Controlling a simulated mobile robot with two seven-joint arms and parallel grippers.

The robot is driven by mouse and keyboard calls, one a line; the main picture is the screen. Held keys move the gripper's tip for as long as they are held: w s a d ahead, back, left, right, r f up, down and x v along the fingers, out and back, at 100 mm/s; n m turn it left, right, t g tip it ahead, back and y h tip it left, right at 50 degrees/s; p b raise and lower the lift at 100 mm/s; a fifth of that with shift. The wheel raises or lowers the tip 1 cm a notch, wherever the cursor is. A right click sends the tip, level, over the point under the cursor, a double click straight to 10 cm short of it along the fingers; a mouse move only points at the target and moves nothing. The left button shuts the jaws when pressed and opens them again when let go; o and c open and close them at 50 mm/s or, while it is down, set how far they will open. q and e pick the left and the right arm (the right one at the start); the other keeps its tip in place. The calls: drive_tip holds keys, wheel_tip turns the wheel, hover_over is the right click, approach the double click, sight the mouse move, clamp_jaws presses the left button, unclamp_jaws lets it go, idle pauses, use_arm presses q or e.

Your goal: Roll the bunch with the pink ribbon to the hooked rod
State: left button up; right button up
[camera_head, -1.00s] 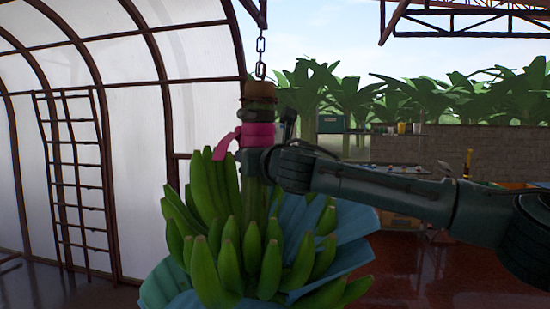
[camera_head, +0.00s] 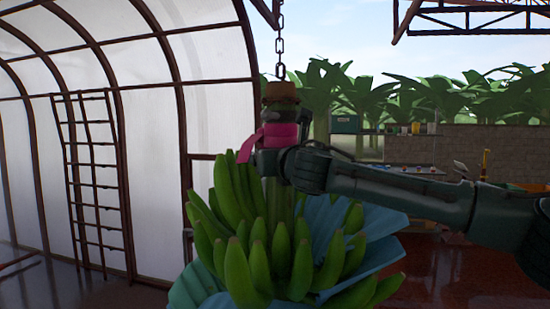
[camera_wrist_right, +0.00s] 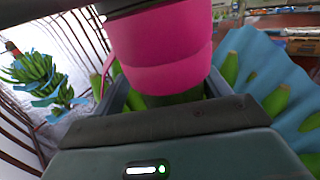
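The bunch of green bananas (camera_head: 265,265) hangs upright from a chain (camera_head: 281,45), with a blue sheet (camera_head: 365,235) spread around its fruit. The pink ribbon (camera_head: 280,136) is wrapped around its stem below a brown top, one loose end hanging left. It fills the upper middle of the right wrist view (camera_wrist_right: 160,50). My right gripper (camera_head: 270,162) is at the stem just below the ribbon. Its fingers lie on both sides of the stem (camera_wrist_right: 175,97) and appear closed on it. My left gripper is not in view. I cannot make out a hooked rod.
Another bunch with blue sheeting (camera_wrist_right: 38,78) hangs at the left of the right wrist view. A ladder-like frame (camera_head: 95,185) stands by the translucent wall at left. A block wall (camera_head: 450,152) and cluttered counters are behind at right. Open floor shows at lower left.

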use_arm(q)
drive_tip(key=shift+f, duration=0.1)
use_arm(e)
drive_tip(key=shift+s+a, duration=0.15)
drive_tip(key=shift+s+f, duration=0.1)
drive_tip(key=shift+s, duration=0.1)
drive_tip(key=b, duration=0.4)
hover_over(298, 203)
drive_tip(key=w, duration=0.1)
drive_tip(key=shift+w+a, duration=0.2)
drive_tip(key=shift+a, duration=0.05)
drive_tip(key=shift+s+d, duration=0.25)
drive_tip(key=shift+s, duration=0.45)
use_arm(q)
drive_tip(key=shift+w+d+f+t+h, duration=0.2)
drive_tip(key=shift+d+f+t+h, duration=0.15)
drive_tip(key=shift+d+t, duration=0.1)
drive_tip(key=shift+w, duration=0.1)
